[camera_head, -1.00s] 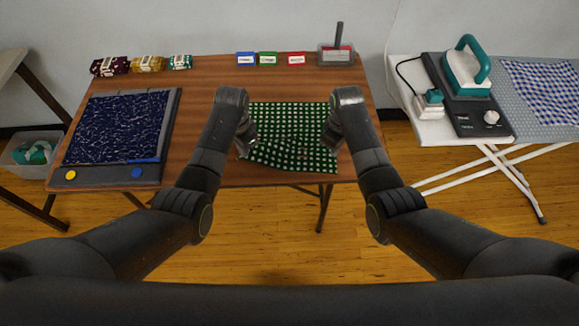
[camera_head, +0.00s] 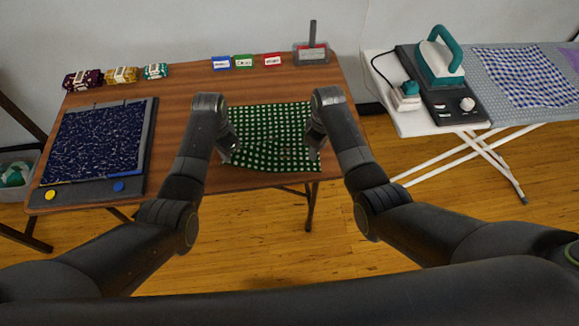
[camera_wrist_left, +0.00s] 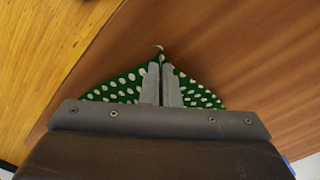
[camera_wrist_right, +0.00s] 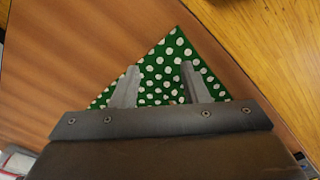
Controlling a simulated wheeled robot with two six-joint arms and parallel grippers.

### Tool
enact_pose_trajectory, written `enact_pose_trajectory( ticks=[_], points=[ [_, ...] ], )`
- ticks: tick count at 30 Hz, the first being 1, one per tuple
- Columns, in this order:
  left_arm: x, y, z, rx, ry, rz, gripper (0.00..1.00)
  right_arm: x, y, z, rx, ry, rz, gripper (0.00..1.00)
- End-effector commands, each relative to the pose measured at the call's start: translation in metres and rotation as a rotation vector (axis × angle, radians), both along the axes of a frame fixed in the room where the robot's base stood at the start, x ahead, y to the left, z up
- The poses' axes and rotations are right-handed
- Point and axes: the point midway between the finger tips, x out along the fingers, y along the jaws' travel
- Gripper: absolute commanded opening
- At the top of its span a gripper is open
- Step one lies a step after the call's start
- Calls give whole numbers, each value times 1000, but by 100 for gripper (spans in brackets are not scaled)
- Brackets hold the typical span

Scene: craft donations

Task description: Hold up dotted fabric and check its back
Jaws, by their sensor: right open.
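The green fabric with white dots (camera_head: 272,128) lies on the wooden table with a few folds near its front edge. My left gripper (camera_head: 231,152) is at its near left corner. In the left wrist view its fingers (camera_wrist_left: 160,70) are together with the fabric (camera_wrist_left: 122,90) pinched between them, the corner tip showing just past them. My right gripper (camera_head: 314,150) is at the near right corner. In the right wrist view its fingers (camera_wrist_right: 160,68) are apart above the dotted corner (camera_wrist_right: 174,44). The fabric's underside is hidden.
A dark blue patterned cloth on a grey board (camera_head: 150,150) lies at the left of the table (camera_head: 180,100). Rolled fabrics (camera_head: 120,75), small coloured label boxes (camera_head: 243,62) and a grey tray (camera_head: 298,57) line the back edge. An ironing board with an iron (camera_head: 440,62) stands at right.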

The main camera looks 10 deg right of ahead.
Motion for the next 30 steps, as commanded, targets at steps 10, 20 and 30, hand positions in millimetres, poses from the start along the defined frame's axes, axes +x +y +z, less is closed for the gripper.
enact_pose_trajectory(
  ticks=[10,20,30],
  points=[
    [0,0,0,0,0,0,0,-28,-30,-4,261,-218,-52,41],
    [0,0,0,0,0,0,0,-65,-45,25,448,-414,-55,41],
    [0,0,0,0,0,0,0,-67,-40,25,486,-452,-54,41]
  ],
)
